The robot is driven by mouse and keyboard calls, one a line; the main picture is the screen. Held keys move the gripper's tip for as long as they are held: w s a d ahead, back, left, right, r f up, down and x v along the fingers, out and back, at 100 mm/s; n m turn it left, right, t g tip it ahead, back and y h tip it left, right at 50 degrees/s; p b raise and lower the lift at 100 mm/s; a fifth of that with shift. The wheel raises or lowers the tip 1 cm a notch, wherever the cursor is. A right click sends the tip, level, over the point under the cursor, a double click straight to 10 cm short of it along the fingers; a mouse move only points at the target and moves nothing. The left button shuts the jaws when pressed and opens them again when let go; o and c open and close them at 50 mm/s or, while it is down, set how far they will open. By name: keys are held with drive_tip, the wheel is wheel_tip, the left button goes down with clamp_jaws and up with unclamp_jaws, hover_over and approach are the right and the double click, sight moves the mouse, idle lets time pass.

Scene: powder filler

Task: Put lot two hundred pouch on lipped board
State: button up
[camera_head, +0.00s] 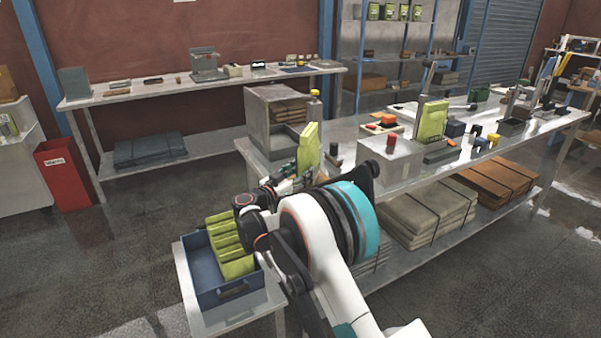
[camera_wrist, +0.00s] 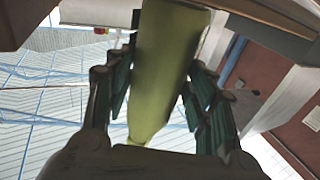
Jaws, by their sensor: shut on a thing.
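A yellow-green pouch (camera_head: 308,147) stands upright in my gripper (camera_head: 298,180), near the left end of the workbench. In the wrist view the pouch (camera_wrist: 165,70) fills the middle, with a dark finger of my gripper (camera_wrist: 158,95) pressed on each side. The fingers are shut on it. Its lot marking cannot be read. I cannot single out the lipped board for sure; a shallow wooden tray (camera_head: 367,131) with orange and red items lies farther along the bench. My arm hides part of the bench front.
A blue crate (camera_head: 190,262) with several similar pouches stands on a small table at left. Another pouch (camera_head: 433,121) stands on the bench behind a grey box (camera_head: 391,160). A grey cabinet (camera_head: 262,110) stands at the bench's left end. Small tools crowd the bench's right part.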

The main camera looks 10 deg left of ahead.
drive_tip(key=shift+f, duration=0.25)
drive_tip(key=o, duration=1.8)
drive_tip(key=shift+c, duration=0.2)
drive_tip(key=v, duration=1.2)
